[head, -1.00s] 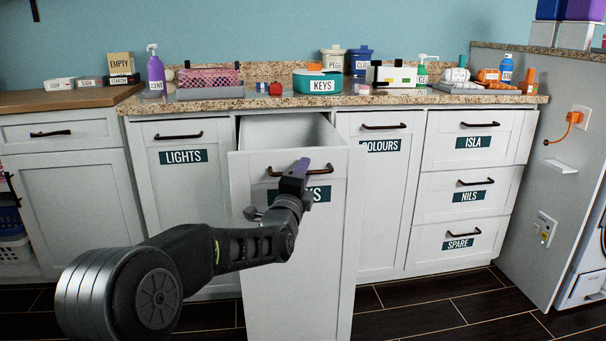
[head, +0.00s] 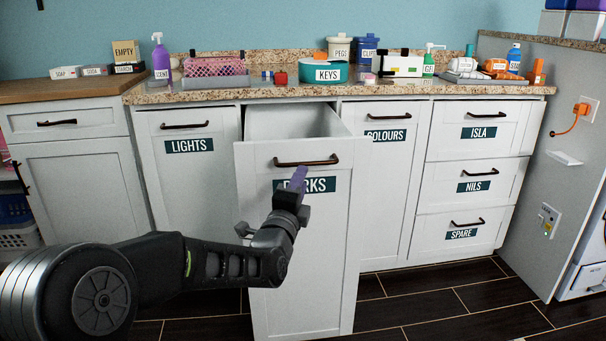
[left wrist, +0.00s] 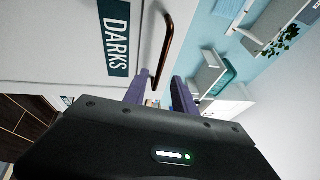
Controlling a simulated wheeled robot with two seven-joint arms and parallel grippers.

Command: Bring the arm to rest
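The white DARKS drawer (head: 298,240) is pulled out, its top open and the inside empty where I can see it. Its dark bar handle (head: 306,162) is free of my gripper. My left gripper (head: 298,176) is just below the handle, in front of the DARKS label (head: 322,185), which it partly covers. In the left wrist view the two purple fingers (left wrist: 160,92) stand apart with nothing between them. The handle (left wrist: 166,45) and the DARKS label (left wrist: 115,35) lie past the fingertips. My right gripper is not in view.
Shut fronts labelled LIGHTS (head: 187,165) and COLOURS (head: 384,180) flank the open drawer. The granite counter (head: 290,88) above holds boxes, bottles and a teal KEYS tub (head: 327,75). The dark floor (head: 430,295) is clear at the right.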

